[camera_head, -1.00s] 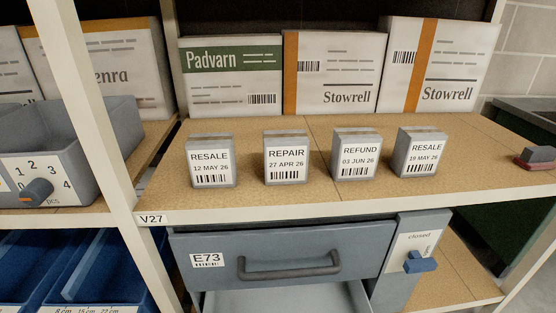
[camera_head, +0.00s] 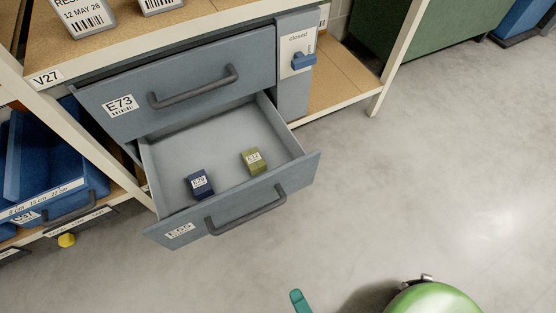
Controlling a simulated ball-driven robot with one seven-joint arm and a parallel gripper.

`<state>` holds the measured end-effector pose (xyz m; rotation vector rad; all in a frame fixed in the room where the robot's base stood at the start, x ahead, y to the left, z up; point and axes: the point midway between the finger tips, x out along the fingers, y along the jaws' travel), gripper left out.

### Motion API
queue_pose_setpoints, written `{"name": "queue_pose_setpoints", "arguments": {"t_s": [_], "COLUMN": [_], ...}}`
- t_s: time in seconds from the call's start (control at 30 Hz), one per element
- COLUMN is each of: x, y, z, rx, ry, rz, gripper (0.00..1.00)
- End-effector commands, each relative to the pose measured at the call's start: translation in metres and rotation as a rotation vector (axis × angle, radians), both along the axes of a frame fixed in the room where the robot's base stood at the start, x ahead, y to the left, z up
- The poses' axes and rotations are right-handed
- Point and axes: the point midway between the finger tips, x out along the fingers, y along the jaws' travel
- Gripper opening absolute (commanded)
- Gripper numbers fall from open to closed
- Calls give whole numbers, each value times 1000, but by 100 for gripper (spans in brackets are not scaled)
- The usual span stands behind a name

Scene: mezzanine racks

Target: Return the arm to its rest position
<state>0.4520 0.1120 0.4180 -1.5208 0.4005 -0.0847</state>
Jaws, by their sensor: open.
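My gripper does not show clearly in the head view. A teal, round-ended piece (camera_head: 300,302) pokes up at the bottom edge, and I cannot tell what it belongs to. A green rounded shape (camera_head: 434,300) with a small metal fitting on top is cut off at the bottom right of it. Neither touches the rack or the drawers.
The lower drawer (camera_head: 232,214) stands open, holding a dark blue box (camera_head: 200,184) and an olive box (camera_head: 254,161). Upper drawer E73 (camera_head: 190,88) is shut. A blue knob (camera_head: 303,60) sits beside it, at "closed". Grey floor (camera_head: 430,190) at right is clear.

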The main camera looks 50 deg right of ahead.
Motion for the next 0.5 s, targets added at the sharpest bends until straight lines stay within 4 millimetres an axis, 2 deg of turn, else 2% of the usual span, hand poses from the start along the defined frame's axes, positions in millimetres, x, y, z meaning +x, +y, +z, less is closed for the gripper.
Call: {"name": "queue_pose_setpoints", "arguments": {"t_s": [0.37,0.5], "x": [39,59], "y": [10,15], "z": [6,10], "rx": [-46,-83], "ry": [1,6], "rz": [155,245], "gripper": [44,44]}}
